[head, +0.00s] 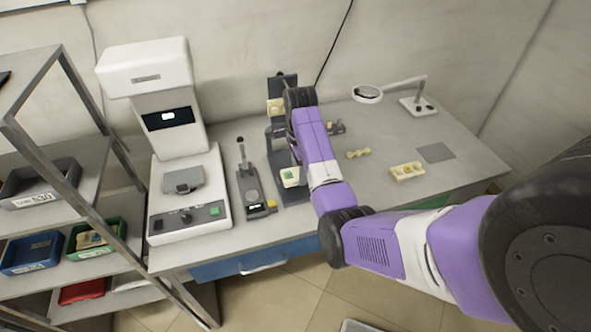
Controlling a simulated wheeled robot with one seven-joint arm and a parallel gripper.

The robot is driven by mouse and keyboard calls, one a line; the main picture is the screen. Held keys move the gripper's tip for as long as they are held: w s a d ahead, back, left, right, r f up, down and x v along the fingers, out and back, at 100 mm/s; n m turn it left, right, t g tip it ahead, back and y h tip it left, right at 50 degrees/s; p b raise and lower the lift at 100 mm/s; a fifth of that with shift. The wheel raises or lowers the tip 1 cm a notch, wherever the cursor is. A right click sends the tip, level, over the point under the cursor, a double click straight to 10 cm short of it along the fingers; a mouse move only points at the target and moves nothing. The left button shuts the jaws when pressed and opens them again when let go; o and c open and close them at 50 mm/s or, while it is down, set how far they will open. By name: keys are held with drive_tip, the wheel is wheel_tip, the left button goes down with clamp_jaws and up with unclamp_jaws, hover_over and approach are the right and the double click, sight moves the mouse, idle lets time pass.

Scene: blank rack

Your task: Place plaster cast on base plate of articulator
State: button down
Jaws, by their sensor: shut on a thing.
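The articulator (274,142) is a dark upright frame on the bench, with a cream block (275,107) at its upper part. My forearm covers the right side of this area. Only a dark sliver of my gripper (296,157) shows beside the forearm, just above the cast. It is shut on the cast; its fingertips are mostly hidden. I cannot tell whether the cast touches the plate.
A white machine (185,200) and a small dark device with a lever (250,190) stand to the left. A cream tray (407,171), cream pieces (358,153), a grey mat (436,153) and a magnifier lamp (418,105) are to the right. A shelf rack (75,170) stands far left.

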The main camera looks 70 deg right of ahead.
sight(296, 169)
drive_tip(key=w+d, duration=0.2)
drive_tip(key=d, duration=0.1)
drive_tip(key=shift+w, duration=0.25)
drive_tip(key=shift+f+p, duration=0.45)
drive_tip(key=shift+f, duration=1.3)
drive_tip(key=shift+f, duration=0.1)
drive_tip(key=c, duration=0.6)
unclamp_jaws()
wheel_tip(296, 169, up, 12)
drive_tip(key=shift+r+p, duration=0.15)
drive_tip(key=shift+p, duration=0.2)
